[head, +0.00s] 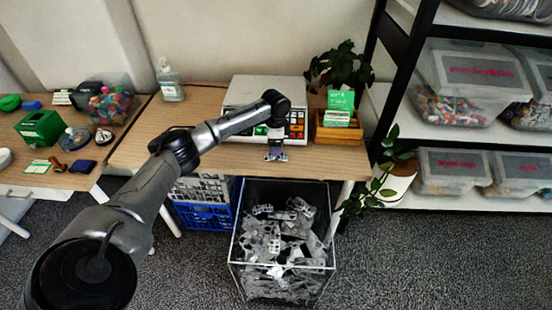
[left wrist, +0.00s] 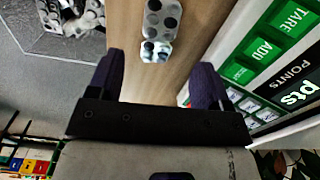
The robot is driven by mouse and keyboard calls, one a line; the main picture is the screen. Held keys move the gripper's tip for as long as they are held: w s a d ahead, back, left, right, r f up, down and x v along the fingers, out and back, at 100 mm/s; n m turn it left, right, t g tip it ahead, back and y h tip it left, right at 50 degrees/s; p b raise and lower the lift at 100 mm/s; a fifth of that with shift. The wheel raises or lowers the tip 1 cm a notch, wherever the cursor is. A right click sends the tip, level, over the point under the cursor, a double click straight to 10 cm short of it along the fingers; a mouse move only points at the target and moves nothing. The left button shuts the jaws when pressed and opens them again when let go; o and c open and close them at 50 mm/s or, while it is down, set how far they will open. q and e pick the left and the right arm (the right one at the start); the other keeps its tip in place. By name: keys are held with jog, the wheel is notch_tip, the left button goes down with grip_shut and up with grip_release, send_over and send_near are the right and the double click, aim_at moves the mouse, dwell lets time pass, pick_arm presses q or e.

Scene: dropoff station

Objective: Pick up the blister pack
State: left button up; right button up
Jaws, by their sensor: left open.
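The blister pack (left wrist: 162,18) is a small grey pack with dark round pockets, in the left wrist view. It lies on the wooden table, at the top of that picture, and a paler part (left wrist: 156,51) shows at its near end. My left gripper (left wrist: 157,66) is open, with one dark finger on each side of the line to the pack. Nothing is held between the fingers. In the head view my left gripper (head: 276,152) is over the table's front edge, before the scale; the pack there is hard to tell from the fingers. My right gripper is not in view.
A scale (head: 262,97) with green buttons stands close behind the gripper; its panel (left wrist: 268,62) is near the right finger. A wooden box (head: 338,128) and plant (head: 340,65) stand right.

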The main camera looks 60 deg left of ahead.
pick_arm(q)
notch_tip(320, 180, down, 5)
jog(key=b, duration=0.2)
jog(key=shift+d+f+b, duration=0.1)
jog(key=shift+d+b, duration=0.05)
jog(key=shift+b, duration=0.25)
jog(key=shift+c, duration=0.3)
jog(key=shift+c, duration=0.8)
jog(key=c, duration=0.8)
